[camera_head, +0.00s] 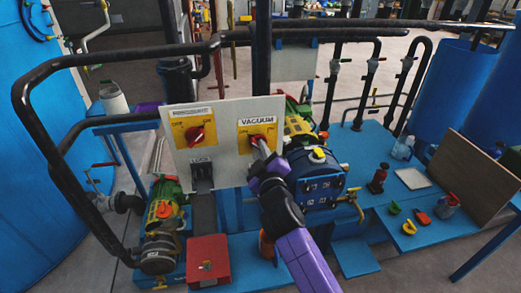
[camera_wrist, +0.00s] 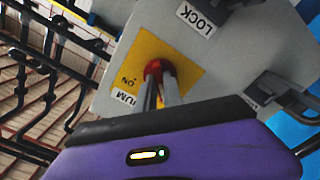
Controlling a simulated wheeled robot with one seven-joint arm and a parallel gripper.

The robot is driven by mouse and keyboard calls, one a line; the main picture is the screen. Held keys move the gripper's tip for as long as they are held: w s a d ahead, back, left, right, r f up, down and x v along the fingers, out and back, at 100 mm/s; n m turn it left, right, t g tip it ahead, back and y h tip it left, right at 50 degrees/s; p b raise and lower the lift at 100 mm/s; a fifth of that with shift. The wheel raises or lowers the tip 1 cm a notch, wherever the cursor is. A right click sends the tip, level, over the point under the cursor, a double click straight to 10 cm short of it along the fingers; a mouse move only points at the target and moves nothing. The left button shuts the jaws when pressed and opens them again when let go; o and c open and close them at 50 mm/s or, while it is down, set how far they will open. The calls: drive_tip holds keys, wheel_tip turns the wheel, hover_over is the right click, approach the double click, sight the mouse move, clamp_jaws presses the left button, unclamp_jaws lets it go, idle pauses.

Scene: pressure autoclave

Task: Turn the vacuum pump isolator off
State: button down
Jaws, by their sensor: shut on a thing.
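The vacuum isolator is a yellow plate (camera_head: 257,131) under a "VACUUM" label on the right half of a pale panel (camera_head: 222,171). Its red knob (camera_head: 257,140) is partly hidden by my gripper (camera_head: 262,147). In the wrist view the red knob (camera_wrist: 154,66) sits on the yellow plate (camera_wrist: 170,57), with "ON" readable beside it. My gripper's two fingers (camera_wrist: 160,82) reach to the knob and are closed on it. The knob's exact angle is hard to tell.
A second isolator with a red knob (camera_head: 195,134) is on the panel's left half. A black handrail (camera_head: 75,62) curves around the left. A red box (camera_head: 208,262) stands below. Several small items lie on the blue platform (camera_head: 375,222) at right, near a brown board (camera_head: 472,178).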

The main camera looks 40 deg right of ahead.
drive_tip(key=c, duration=1.5)
unclamp_jaws()
drive_tip(key=b+v, duration=0.2)
drive_tip(key=v, duration=0.5)
drive_tip(key=shift+s+a, duration=0.25)
drive_tip(key=shift+s, duration=0.1)
